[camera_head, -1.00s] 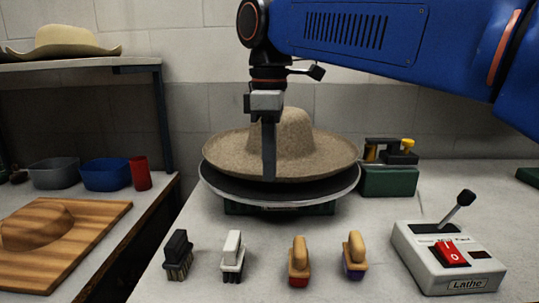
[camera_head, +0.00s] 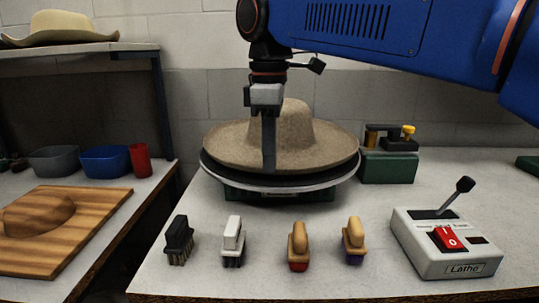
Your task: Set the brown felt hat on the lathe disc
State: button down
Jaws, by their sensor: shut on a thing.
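The brown felt hat (camera_head: 298,132) is upright, crown up, over the black lathe disc (camera_head: 325,182) in the middle of the table. Its brim lies low over the disc and looks level with it; I cannot tell whether it rests fully on it. My gripper (camera_head: 269,165) points straight down at the hat's near left side, shut on the hat by its brim. The far finger is hidden behind the near one and the hat.
Several brushes stand in a row in front of the disc, from a black one (camera_head: 179,240) to a tan one (camera_head: 353,240). The lathe control box (camera_head: 450,255) with its lever is at right. A green device (camera_head: 388,166) stands close behind the disc. A wooden board (camera_head: 95,215) is left.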

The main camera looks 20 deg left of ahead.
jog(key=shift+f, duration=0.65)
jog(key=c, duration=1.8)
grip_release()
jog(key=shift+r, duration=0.1)
